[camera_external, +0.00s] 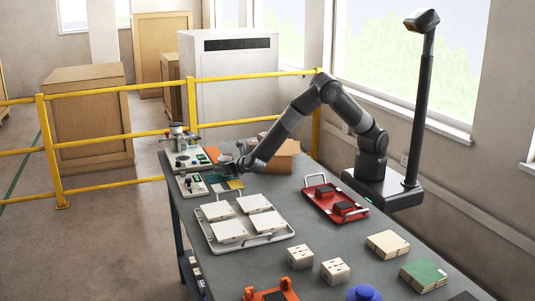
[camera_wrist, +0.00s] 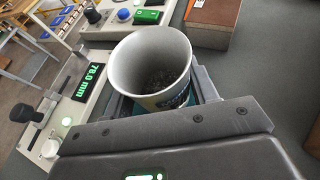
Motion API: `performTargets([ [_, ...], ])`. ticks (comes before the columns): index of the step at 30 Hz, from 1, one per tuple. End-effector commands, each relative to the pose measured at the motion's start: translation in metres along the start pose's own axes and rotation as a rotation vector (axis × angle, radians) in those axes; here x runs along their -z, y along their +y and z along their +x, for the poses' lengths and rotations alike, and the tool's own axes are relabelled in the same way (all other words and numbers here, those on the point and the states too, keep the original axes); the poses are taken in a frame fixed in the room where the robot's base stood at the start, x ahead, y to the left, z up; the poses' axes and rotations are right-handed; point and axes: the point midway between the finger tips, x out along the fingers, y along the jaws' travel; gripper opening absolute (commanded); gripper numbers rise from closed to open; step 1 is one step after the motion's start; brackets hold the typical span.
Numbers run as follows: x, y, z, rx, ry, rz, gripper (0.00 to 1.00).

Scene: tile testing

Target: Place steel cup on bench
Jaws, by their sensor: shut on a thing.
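A cup (camera_wrist: 152,62) with a pale grey rim and inside stands between the fingers of my gripper (camera_external: 231,167) in the wrist view. It holds dark grains, and its outer wall shows part of a printed label. The gripper is shut on it, with a finger at each side. In the external view the gripper is low over the far left end of the grey bench (camera_external: 286,184), beside the test devices. The cup is small and hard to make out there, and its underside is hidden, so I cannot tell whether it touches the bench.
A test device (camera_external: 188,158) and a smaller control box (camera_external: 190,186) stand left of the gripper. A white tray of tiles (camera_external: 280,237) and a red tray (camera_external: 322,207) lie nearer. Yellow rails (camera_external: 118,137) run behind the bench.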

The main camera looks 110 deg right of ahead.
Motion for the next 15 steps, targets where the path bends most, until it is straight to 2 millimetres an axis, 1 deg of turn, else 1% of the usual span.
performTargets([
  [15,0.0057,0.0002,0.0024,0.000,0.000,-0.001,0.25],
])
